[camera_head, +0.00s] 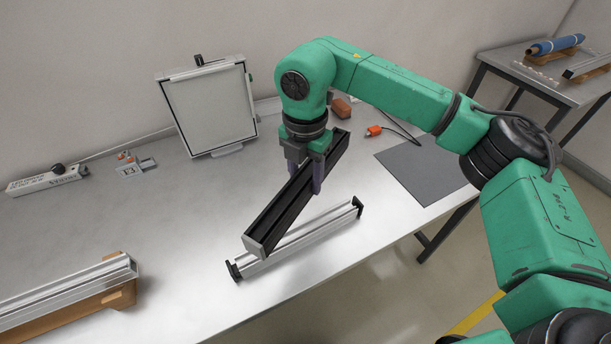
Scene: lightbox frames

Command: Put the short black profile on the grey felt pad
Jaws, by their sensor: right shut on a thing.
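The black profile (279,216) is a long dark bar with a light end cap. My right gripper (305,178) is shut on it, with its fingers on both sides of the bar. The bar slants from lower left to upper right and appears to be just above the table, partly in front of a silver profile. The grey felt pad (425,174) lies flat and bare at the table's right end, to the right of the gripper and apart from the bar. My left gripper is not in view.
A silver profile (300,238) with black ends lies beneath and beside the held bar. A white framed panel (209,108) stands behind. Another silver profile (70,292) rests on wooden blocks at front left. The table's left middle is clear.

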